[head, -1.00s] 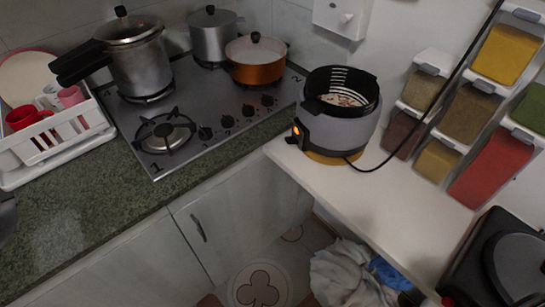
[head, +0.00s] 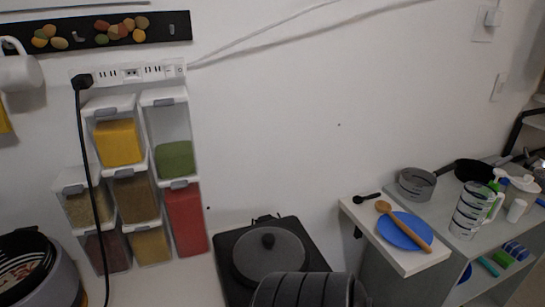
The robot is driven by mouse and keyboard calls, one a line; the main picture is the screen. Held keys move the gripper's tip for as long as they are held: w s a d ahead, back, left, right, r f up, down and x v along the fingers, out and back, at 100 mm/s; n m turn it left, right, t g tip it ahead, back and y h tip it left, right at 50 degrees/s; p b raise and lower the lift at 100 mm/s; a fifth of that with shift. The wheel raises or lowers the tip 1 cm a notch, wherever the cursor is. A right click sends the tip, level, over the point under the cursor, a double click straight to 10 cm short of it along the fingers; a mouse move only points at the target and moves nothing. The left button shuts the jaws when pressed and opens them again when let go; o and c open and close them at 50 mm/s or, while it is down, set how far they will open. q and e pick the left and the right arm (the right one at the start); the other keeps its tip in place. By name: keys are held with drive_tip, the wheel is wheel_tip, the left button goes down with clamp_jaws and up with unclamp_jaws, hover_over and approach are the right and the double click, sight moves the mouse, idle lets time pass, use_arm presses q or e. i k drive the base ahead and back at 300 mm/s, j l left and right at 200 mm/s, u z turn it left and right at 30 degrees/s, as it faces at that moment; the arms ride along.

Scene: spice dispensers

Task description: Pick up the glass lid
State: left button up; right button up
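A round grey lid (head: 270,262) with a black knob on top lies on a square black cooker at the bottom middle of the head view. It looks like see-through dark glass, but I cannot be sure. A dark grey ribbed cylinder (head: 303,290), which looks like part of my own arm, covers the lower right of the cooker. No gripper fingers show, so I cannot see either gripper's place relative to the lid.
Several spice dispensers (head: 138,195) hang on the wall left of the cooker (head: 225,250). A grey round pot (head: 30,270) stands at the lower left. A blue plate (head: 400,232) with a wooden spoon (head: 412,228) sits on a shelf at right. A black cord (head: 92,200) hangs down at left.

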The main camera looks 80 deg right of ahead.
sight(258, 251)
drive_tip(key=z, duration=2.3)
